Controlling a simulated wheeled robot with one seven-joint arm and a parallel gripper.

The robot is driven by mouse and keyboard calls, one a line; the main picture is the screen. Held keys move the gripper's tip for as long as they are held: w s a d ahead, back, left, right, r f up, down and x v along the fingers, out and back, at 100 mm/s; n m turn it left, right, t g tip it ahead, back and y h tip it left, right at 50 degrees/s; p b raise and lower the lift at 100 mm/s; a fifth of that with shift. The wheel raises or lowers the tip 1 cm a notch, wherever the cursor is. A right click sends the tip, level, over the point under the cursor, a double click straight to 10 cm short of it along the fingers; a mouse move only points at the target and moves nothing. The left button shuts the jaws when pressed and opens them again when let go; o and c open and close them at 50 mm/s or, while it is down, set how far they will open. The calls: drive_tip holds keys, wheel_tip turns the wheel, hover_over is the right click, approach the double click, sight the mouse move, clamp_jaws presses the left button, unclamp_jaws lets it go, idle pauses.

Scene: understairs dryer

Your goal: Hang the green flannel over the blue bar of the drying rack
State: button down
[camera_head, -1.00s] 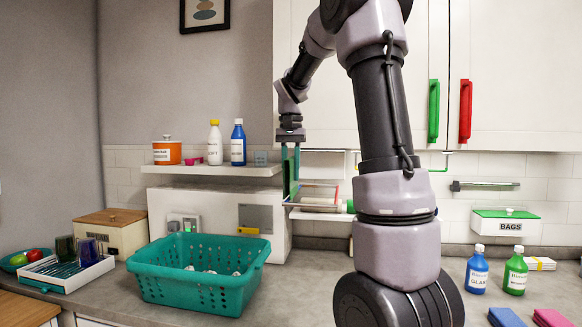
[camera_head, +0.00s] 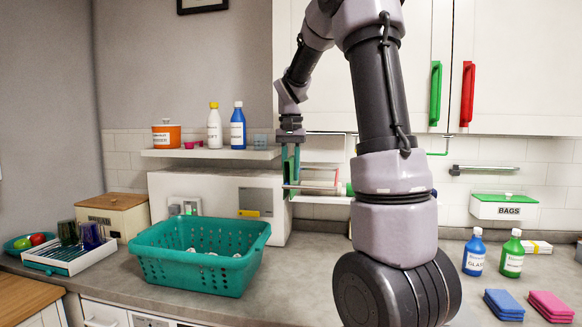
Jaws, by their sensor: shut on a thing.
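My gripper (camera_head: 291,160) is at the upper middle, pointing down, just right of the wall shelf's end. It is shut on the green flannel (camera_head: 290,172), a narrow strip of green between and below the fingers. The drying rack (camera_head: 322,187) is on the wall just right of the flannel, with thin bars; a red part and a green end show. I cannot make out the blue bar; the gripper and my arm cover part of the rack. Whether the flannel touches a bar cannot be told.
A wall shelf (camera_head: 210,154) with bottles and an orange pot is left of the gripper, above a white machine (camera_head: 221,181). A teal basket (camera_head: 160,262) stands on the counter. My arm crosses in front of the cupboards (camera_head: 505,65). Bottles and sponges are at the right.

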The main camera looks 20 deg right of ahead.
drive_tip(key=shift+f, duration=2.55)
drive_tip(key=c, duration=0.6)
unclamp_jaws()
drive_tip(key=shift+r, duration=0.1)
